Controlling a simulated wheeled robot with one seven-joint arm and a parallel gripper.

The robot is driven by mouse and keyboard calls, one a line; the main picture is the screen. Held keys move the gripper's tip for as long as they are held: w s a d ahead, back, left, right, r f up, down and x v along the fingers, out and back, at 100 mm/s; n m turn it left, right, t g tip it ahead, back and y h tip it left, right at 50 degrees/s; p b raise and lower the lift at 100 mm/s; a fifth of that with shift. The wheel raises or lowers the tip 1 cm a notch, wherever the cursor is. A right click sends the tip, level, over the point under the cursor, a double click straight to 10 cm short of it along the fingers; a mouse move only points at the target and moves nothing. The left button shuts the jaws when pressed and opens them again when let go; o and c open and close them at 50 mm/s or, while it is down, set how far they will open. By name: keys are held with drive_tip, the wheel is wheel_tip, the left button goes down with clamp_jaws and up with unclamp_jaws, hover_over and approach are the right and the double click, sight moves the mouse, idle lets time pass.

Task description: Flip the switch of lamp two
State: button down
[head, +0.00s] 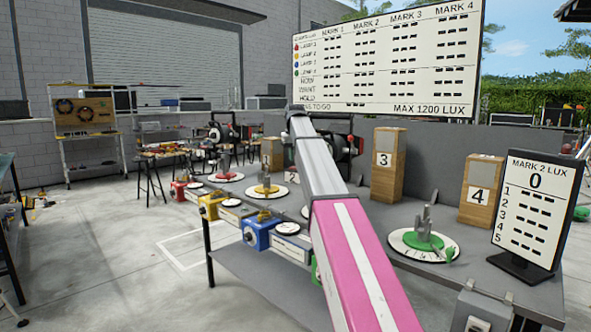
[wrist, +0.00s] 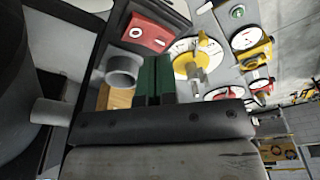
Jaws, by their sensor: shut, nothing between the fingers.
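Colour-coded switch boxes line the table's front edge in the head view: red (head: 180,190), yellow (head: 211,206) and blue (head: 256,233), with a green one mostly hidden by my arm. A yellow-based lamp (head: 267,188) stands on a white dial behind them. Small lamp labels are hard to read. My arm crosses the middle of the head view, and my gripper cannot be made out there. In the wrist view my gripper (wrist: 154,64) has dark green fingers shut together, empty. A yellow box (wrist: 252,56) and a yellow dial fixture (wrist: 196,58) appear right of the fingers.
A red box (wrist: 148,32) and a grey cylinder (wrist: 124,70) appear close to the fingers in the wrist view. A green-based fixture (head: 424,240), wooden blocks (head: 387,165) and a lux display (head: 535,205) stand on the table's right. Open floor lies front left.

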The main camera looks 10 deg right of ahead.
drive_tip(key=shift+r, duration=2.25)
